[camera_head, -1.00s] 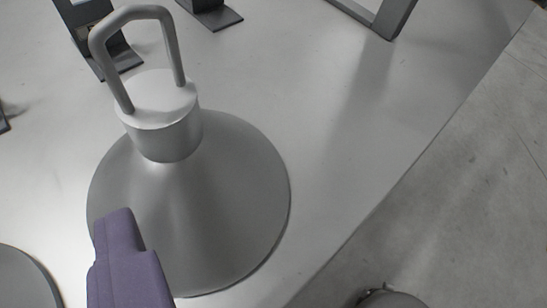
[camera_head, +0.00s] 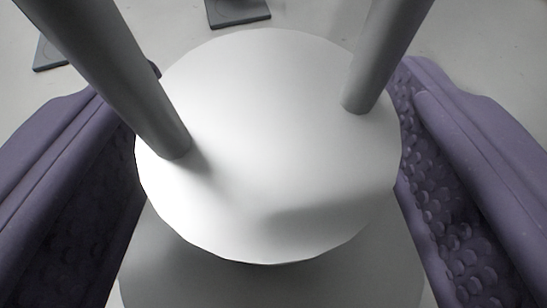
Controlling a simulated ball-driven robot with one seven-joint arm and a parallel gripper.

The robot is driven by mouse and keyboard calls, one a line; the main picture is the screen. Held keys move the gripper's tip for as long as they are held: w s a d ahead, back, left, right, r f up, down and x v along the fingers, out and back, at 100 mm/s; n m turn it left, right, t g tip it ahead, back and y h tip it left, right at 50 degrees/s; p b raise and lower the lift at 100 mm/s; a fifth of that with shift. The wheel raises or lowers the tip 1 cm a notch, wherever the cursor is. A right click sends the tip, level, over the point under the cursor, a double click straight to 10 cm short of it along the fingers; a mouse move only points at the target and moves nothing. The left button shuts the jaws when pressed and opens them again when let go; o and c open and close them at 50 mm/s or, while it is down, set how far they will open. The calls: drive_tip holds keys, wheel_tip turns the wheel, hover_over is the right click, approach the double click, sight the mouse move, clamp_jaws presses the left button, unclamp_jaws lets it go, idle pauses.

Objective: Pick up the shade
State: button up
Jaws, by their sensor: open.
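The grey shade (camera_head: 270,150) fills the middle of the view, seen from close above. Its round flat top lies between the two purple fingers of my gripper (camera_head: 272,165). The two legs of its handle rise from the top and leave the picture at the upper edge. Part of the wider cone (camera_head: 270,280) shows below the top. My gripper is open, with one finger on each side of the neck. The fingers look very close to its sides; whether they touch cannot be told. The lower cone is mostly hidden.
A dark foot plate (camera_head: 238,12) lies on the pale table behind the shade. Another dark base (camera_head: 48,52) shows at the upper left. Pale table surface (camera_head: 310,12) is bare between and beside them.

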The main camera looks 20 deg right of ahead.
drive_tip(key=shift+s, duration=0.1)
clamp_jaws()
